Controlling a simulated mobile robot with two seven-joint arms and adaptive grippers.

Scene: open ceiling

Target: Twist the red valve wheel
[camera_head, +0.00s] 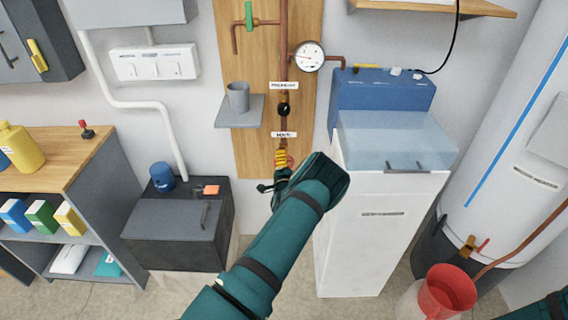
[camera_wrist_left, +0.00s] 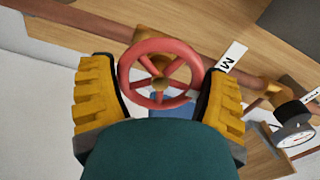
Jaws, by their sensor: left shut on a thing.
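The red valve wheel (camera_wrist_left: 158,84) faces the left wrist view, with its spokes and brass hub on a copper pipe. In the head view only a small red part of the wheel (camera_head: 290,160) shows beside my fingers, on the pipe in front of the wooden panel. My left gripper (camera_head: 280,160) is at the wheel. In the left wrist view its yellow ribbed fingers (camera_wrist_left: 162,82) stand on either side of the rim and are shut on it. My right gripper is out of view.
A small shelf with a grey cup (camera_head: 238,97) juts out left of the pipe. A pressure gauge (camera_head: 309,56) sits above. A white cabinet (camera_head: 375,240) stands close to the right of my left arm, and a dark box (camera_head: 175,235) stands to its left.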

